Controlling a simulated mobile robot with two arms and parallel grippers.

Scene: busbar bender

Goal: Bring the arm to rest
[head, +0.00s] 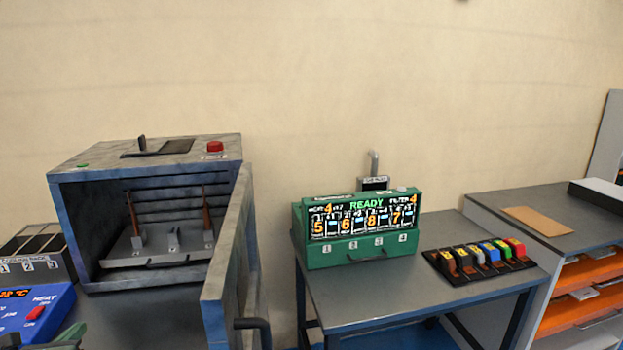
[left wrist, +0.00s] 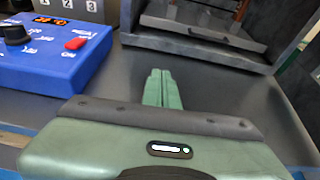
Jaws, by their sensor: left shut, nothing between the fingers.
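My left gripper (left wrist: 162,80) is shut and empty in the left wrist view, its green fingers together above the dark bench. A small green part of it (head: 70,335) shows at the bottom left corner of the head view; the rest of the arm is cut off. The gripper is right of the blue heat control box (left wrist: 50,45) and in front of the open oven (head: 145,215). My right gripper is not in view.
The oven's door (head: 228,265) stands open towards me, right of my left gripper. A numbered rack (head: 38,258) is behind the heat box. Further right are a green tester (head: 360,247) reading READY and a tray of coloured blocks (head: 480,260) on a table.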

